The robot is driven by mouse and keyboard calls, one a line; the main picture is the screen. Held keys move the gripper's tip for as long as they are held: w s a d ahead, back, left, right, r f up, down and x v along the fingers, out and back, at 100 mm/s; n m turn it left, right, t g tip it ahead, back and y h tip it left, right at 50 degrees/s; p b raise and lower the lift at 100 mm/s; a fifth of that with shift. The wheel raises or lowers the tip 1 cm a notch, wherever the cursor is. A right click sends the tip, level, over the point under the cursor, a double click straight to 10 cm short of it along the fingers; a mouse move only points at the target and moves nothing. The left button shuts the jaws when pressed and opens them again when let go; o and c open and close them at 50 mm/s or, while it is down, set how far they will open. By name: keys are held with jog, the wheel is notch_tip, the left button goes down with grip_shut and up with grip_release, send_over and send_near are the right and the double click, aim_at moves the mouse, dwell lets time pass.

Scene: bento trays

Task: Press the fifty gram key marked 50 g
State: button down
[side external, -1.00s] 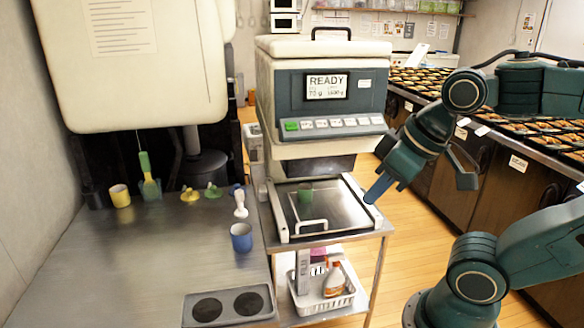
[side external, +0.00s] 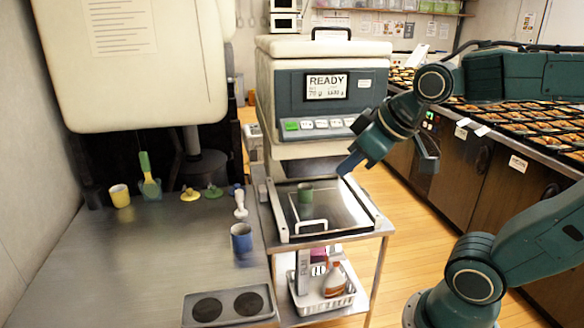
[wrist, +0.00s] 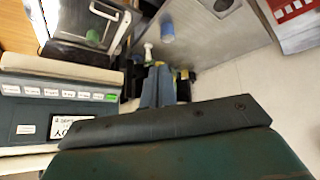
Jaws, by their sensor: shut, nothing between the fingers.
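The weighing machine (side external: 277,82) stands behind the steel table, with a lit READY screen (side external: 327,86). Below the screen runs a key row with a green key (side external: 291,125) at the left and several white keys (side external: 321,124) beside it. The key marks are too small to read, so I cannot tell which is 50 g. My gripper (side external: 347,166) is shut and empty, in front of the machine, lower than the keys and apart from them; my arm covers the row's right end. In the wrist view the white keys (wrist: 52,93) are upside down, left of my fingers (wrist: 157,73).
A blue cup (side external: 241,238) and a yellow cup (side external: 120,196) stand on the left counter. Bento trays (side external: 515,125) fill the right counter.

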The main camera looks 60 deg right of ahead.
aim_at(321, 124)
jog(key=w+d+r+t+h, duration=0.1)
jog(key=w+d+r+h, duration=0.1)
jog(key=w+d, duration=0.3)
jog(key=w+d+r+n+t+h, duration=0.1)
jog(key=w+d, duration=0.4)
jog(key=d, duration=0.6)
jog(key=w+d+r+n+t+h, duration=0.1)
jog(key=w+d+r+t+h, duration=0.1)
jog(key=w+d+h, duration=0.3)
jog(key=shift+w+d+r+t, duration=0.35)
jog(key=shift+d+t, duration=0.05)
jog(key=shift+d, duration=1.45)
jog(key=shift+f+n, duration=0.1)
jog(key=shift+n, duration=0.2)
jog(key=shift+w+d+f, duration=0.5)
jog(key=shift+f, duration=0.75)
jog(key=shift+w+d+f, duration=0.5)
jog(key=shift+w+f, duration=0.05)
jog(key=shift+f, duration=0.65)
jog(key=shift+w+d+f, duration=0.5)
jog(key=shift+f, duration=0.75)
